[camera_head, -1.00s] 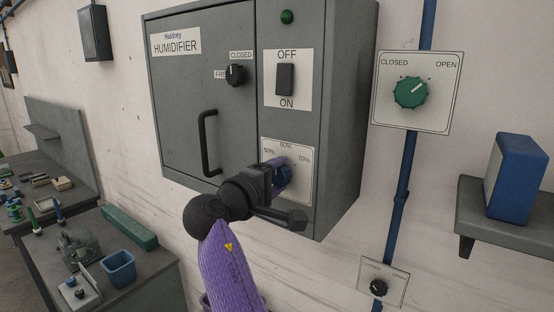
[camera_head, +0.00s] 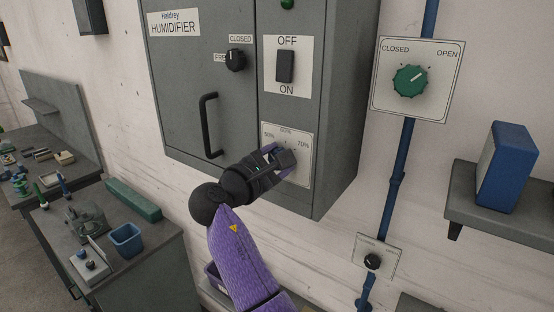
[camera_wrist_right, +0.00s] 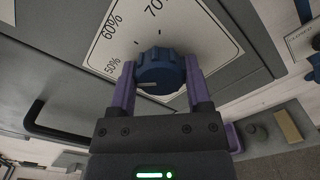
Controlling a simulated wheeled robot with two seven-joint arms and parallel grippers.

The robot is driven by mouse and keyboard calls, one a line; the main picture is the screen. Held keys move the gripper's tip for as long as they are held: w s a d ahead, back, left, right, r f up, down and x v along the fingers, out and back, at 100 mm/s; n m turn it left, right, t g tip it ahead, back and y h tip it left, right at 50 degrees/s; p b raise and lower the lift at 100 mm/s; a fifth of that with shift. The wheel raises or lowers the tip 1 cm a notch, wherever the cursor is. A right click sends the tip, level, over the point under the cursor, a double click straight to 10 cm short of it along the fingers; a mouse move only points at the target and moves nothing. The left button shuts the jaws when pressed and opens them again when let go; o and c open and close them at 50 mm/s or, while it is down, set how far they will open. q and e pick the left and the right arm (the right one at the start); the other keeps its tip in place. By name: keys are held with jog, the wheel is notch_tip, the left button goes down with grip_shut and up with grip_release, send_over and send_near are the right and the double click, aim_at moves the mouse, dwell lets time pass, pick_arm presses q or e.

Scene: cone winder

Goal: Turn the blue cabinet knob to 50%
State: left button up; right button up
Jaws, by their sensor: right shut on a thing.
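The blue knob (camera_wrist_right: 160,72) sits on a white dial plate (camera_head: 300,172) low on the right side of the grey humidifier cabinet (camera_head: 215,120). The plate reads 50%, 60% and 70%. In the right wrist view the knob is between the two purple fingers of my right gripper (camera_wrist_right: 160,66), which is shut on it. A short white mark on the knob points left in that view, toward the 50% side; its exact alignment is hard to tell. In the head view the right gripper (camera_head: 283,155) hides most of the knob. My left gripper is not in view.
Above the dial is a black OFF/ON switch (camera_head: 285,66). A black door handle (camera_head: 209,126) and black knob (camera_head: 235,60) are to the left. A green valve knob (camera_head: 409,81) and a shelf with a blue box (camera_head: 508,167) are at the right. A cluttered workbench is lower left.

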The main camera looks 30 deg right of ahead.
jog(key=shift+f+n, duration=0.1)
jog(key=shift+n, duration=0.5)
jog(key=o, duration=1.3)
jog(key=shift+a, duration=0.1)
jog(key=b+v, duration=0.4)
jog(key=v, duration=0.5)
jog(key=shift+s+a, duration=0.15)
jog(key=shift+a, duration=0.2)
